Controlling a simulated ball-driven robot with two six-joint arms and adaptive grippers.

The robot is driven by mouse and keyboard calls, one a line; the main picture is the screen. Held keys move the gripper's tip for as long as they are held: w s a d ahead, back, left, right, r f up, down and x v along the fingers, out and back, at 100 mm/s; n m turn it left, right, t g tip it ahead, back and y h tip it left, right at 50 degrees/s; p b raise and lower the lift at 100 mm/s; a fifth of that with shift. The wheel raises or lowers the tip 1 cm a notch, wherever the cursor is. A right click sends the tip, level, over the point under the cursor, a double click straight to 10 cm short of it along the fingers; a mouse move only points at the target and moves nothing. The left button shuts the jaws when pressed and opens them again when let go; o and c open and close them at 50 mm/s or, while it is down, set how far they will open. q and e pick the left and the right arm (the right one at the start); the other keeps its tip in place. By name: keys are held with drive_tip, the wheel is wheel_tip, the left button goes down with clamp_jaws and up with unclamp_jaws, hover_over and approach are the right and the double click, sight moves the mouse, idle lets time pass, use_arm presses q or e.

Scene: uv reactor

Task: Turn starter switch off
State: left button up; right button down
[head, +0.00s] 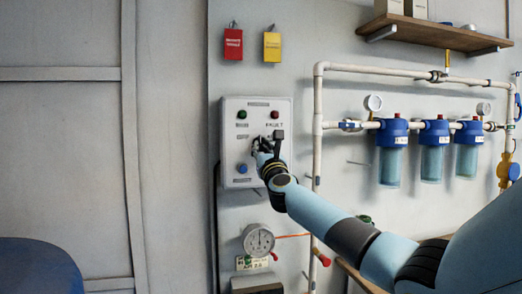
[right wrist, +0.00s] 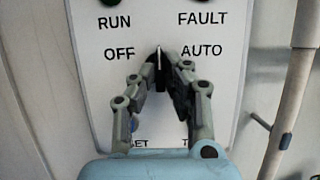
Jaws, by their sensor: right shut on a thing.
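The starter switch (right wrist: 158,68) is a dark knob on the light control panel, between the printed words OFF and AUTO. In the right wrist view its thin pointer stands about upright; which position it is set to I cannot tell. My right gripper (right wrist: 158,80) is shut on the switch, with a finger on each side of it. In the head view my right gripper (head: 262,146) reaches the middle of the control panel (head: 232,172) and hides the switch. My left gripper is not in view.
On the panel are a green lamp (head: 242,114), a red lamp (head: 275,114) and a blue button (head: 242,169). A pressure gauge (head: 258,240) hangs below. White pipes (head: 317,120) with blue filters (head: 392,133) run to the right.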

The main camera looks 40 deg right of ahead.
drive_tip(key=n+y, duration=0.2)
drive_tip(key=n, duration=0.2)
drive_tip(key=shift+d+t, duration=0.15)
drive_tip(key=shift+t, duration=0.25)
drive_tip(key=shift+s+n+y+p, duration=0.1)
drive_tip(key=shift+n+y+p, duration=0.2)
drive_tip(key=shift+n+y, duration=0.6)
drive_tip(key=shift+n+y+p, duration=0.25)
drive_tip(key=shift+n+y, duration=0.15)
drive_tip(key=shift+n, duration=1)
drive_tip(key=c, duration=1.4)
unclamp_jaws()
drive_tip(key=v, duration=1.2)
drive_tip(key=shift+d+f, duration=0.1)
drive_tip(key=shift+d, duration=0.05)
